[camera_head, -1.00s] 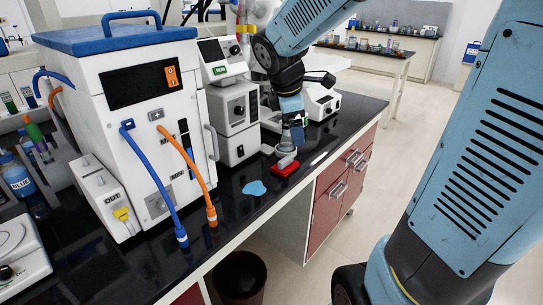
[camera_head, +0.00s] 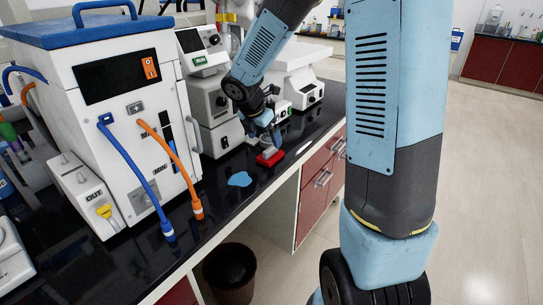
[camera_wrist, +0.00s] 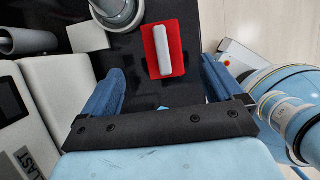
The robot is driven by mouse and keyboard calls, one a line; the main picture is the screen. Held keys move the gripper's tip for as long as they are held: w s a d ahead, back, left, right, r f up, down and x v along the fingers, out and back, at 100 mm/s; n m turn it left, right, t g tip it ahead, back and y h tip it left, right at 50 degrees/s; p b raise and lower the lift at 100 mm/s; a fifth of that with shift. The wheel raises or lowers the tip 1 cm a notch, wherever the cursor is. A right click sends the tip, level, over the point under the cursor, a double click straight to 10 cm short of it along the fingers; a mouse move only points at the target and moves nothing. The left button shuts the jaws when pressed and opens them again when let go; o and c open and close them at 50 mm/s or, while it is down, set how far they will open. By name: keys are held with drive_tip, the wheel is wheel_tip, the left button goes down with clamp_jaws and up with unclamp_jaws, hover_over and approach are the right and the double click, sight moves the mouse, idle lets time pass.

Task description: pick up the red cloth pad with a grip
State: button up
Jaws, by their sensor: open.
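The red cloth pad (camera_head: 269,158) lies on the black bench top near its front edge. In the wrist view the red pad (camera_wrist: 152,62) is a red rectangle with a white bar along its middle, beyond and between my fingers. My gripper (camera_head: 268,140) is close above the pad in the head view. In the wrist view my gripper (camera_wrist: 163,80) has its two blue fingers wide apart, with nothing between them. The pad looks apart from both fingers.
A light blue puddle-like patch (camera_head: 240,179) lies on the bench left of the pad. A white machine (camera_head: 130,110) with blue and orange hoses stands further left. Grey instruments (camera_head: 213,105) stand behind my gripper. A dark bin (camera_head: 230,272) is on the floor below.

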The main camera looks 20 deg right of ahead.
sight(270, 148)
drive_tip(key=shift+x, duration=3.7)
drive_tip(key=shift+d+r, duration=0.1)
drive_tip(key=shift+d, duration=0.05)
drive_tip(key=c, duration=1.1)
drive_tip(key=shift+c, duration=0.2)
drive_tip(key=shift+r, duration=0.1)
